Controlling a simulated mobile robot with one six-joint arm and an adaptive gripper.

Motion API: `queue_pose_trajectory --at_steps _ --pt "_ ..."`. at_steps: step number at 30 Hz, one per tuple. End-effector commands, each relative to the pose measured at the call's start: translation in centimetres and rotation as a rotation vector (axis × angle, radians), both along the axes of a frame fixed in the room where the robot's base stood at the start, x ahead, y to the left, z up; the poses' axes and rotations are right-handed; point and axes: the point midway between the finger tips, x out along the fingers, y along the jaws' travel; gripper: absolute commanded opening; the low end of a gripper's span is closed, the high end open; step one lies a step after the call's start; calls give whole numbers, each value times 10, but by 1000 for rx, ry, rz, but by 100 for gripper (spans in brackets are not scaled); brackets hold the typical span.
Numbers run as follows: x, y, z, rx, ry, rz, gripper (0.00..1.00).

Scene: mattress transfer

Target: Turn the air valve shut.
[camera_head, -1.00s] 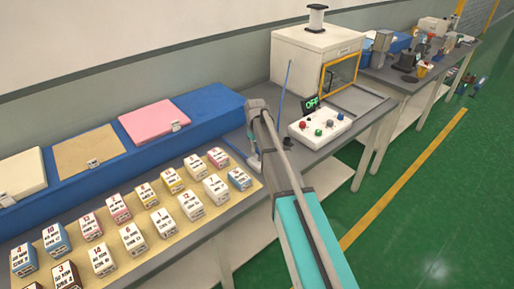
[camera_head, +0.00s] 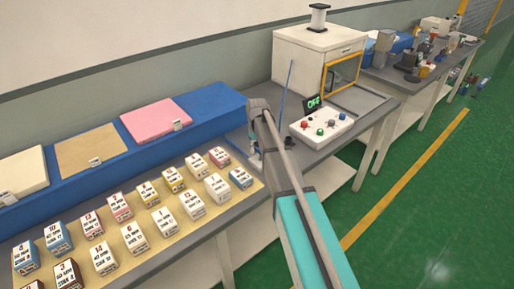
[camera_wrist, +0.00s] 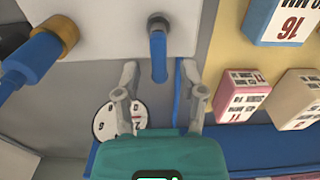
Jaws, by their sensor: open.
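In the wrist view a blue lever handle (camera_wrist: 159,58) with a dark pivot sticks out from a pale block (camera_wrist: 105,22); it looks like the air valve's handle. A round white dial with numbers (camera_wrist: 106,122) is partly hidden behind my left finger. My gripper (camera_wrist: 161,88) is open, its two grey fingers apart, with the lever's lower end roughly between the fingertips. I cannot tell whether either finger touches it. In the head view my gripper (camera_head: 257,160) is small and mostly hidden by my arm, low over the bench.
A blue hose with a brass fitting (camera_wrist: 67,36) is at upper left in the wrist view. Labelled boxes (camera_head: 163,220) fill the tan mat left of my arm. A button panel (camera_head: 322,127) with an OFF display (camera_head: 313,102) and a white machine (camera_head: 305,52) stand to the right.

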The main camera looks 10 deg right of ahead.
Motion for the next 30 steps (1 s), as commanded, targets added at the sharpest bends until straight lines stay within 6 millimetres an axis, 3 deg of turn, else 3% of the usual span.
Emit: queue_pose_trajectory --at_steps 14,30 --pt "1 -1 0 0 0 -47 53" --pt "4 -9 0 0 0 -364 53"
